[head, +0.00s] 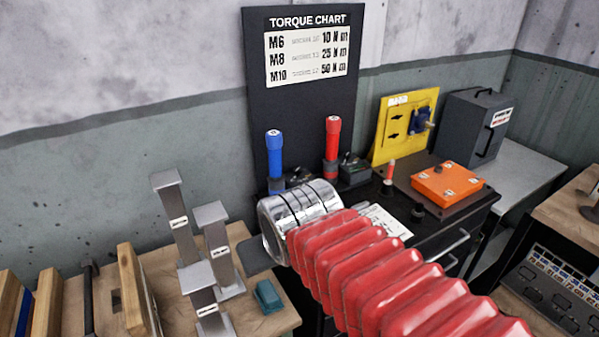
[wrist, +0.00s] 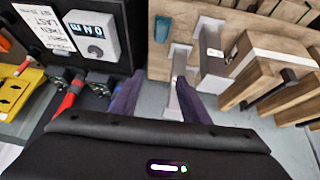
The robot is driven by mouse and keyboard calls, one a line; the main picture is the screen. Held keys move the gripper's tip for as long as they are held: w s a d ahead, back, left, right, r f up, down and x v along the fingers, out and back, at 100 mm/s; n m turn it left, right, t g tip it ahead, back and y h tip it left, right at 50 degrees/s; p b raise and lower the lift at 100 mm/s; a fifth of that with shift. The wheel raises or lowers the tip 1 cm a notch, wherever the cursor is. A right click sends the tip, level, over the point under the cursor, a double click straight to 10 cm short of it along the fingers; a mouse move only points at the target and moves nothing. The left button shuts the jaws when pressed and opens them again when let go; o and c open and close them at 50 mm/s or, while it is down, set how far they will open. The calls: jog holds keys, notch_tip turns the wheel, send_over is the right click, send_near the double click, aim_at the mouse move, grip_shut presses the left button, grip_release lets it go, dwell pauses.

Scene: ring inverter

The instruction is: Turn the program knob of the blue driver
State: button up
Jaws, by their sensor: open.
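The blue driver (head: 274,155) stands upright in a dark holder at the foot of the torque chart in the head view. A small dark unit (head: 299,177) sits beside it, partly behind my wrist; I cannot make out a knob on it. The red driver (head: 333,140) stands to the right and also shows in the wrist view (wrist: 72,95). My gripper (wrist: 158,92) is open and empty in the wrist view, its two dark purple fingers apart. The blue driver is not clearly visible there. In the head view my arm hides most of the gripper.
A white box with a display and a round dial (wrist: 92,35) lies on the dark bench top. An orange box (head: 447,185), yellow panel (head: 405,130) and grey cabinet (head: 478,125) stand right. Grey metal stands (head: 185,235) rise from the wooden bench at left.

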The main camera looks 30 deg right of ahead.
jog(key=w+d+r+m+t+h, duration=0.15)
jog(key=w+d+t+h, duration=0.25)
jog(key=w+d, duration=1.6)
jog(key=n+t+y, duration=0.2)
jog(key=t+y, duration=0.1)
jog(key=y, duration=0.1)
send_near(298, 170)
jog(key=v, duration=0.5)
jog(key=shift+s+d+r, duration=0.15)
jog(key=shift+s+d, duration=0.15)
jog(key=shift+s, duration=0.05)
jog(key=shift+w, duration=0.15)
jog(key=x, duration=1.3)
jog(key=shift+w+a, duration=0.2)
jog(key=shift+w, duration=0.05)
jog(key=shift+c, duration=0.4)
